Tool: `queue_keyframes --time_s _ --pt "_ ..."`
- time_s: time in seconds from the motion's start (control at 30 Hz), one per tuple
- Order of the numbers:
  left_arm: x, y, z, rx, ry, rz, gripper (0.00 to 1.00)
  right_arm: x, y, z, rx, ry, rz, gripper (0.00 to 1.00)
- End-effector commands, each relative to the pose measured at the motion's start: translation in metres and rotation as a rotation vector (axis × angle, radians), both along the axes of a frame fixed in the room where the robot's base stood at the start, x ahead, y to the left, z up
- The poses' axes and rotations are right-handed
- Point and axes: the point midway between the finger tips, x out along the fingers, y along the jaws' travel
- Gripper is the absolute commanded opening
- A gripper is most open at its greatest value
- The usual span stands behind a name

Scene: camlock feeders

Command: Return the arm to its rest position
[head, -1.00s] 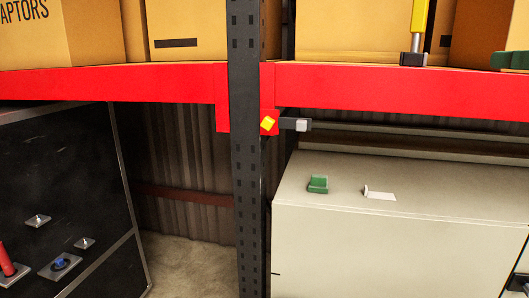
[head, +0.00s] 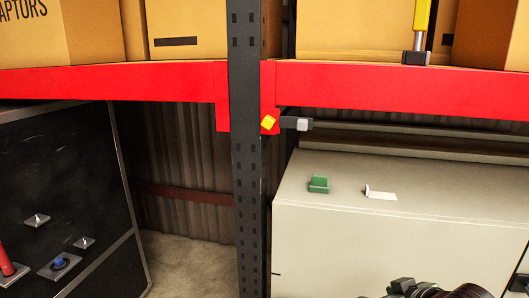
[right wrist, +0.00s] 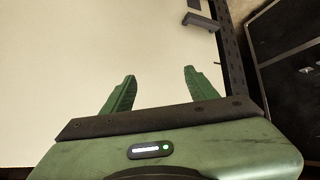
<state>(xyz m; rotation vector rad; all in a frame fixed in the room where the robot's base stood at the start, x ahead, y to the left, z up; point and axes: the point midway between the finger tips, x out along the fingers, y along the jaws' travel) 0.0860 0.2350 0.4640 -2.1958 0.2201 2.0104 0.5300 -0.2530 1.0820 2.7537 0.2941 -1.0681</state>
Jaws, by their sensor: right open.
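My right gripper (right wrist: 159,78) shows in the right wrist view with its two green fingers spread apart. Nothing is between them. Behind the fingers is a large pale surface. In the head view a dark part of my right arm (head: 440,289) shows at the bottom right edge, in front of the pale cabinet; its gripper cannot be made out there. My left arm and gripper are not in view.
A pale cabinet (head: 400,245) stands at the right, with a green piece (head: 318,184) and a white piece (head: 380,194) on top. A dark post (head: 246,200) and red shelf beam (head: 400,88) cross the view. A black panel (head: 70,180) stands left.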

Motion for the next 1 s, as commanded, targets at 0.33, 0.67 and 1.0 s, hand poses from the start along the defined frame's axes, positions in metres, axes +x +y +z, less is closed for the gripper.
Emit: queue_keyframes --time_s 0.33,0.67,1.0 --pt "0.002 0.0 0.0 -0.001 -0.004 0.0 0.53 -0.145 0.038 -0.147 -0.02 0.307 -0.044 0.58" --pt "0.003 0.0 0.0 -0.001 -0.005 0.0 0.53 -0.24 0.047 -0.189 -0.042 0.482 -0.099 0.58" --pt "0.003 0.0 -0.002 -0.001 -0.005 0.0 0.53 -0.244 0.05 -0.265 -0.057 0.543 -0.108 0.58"
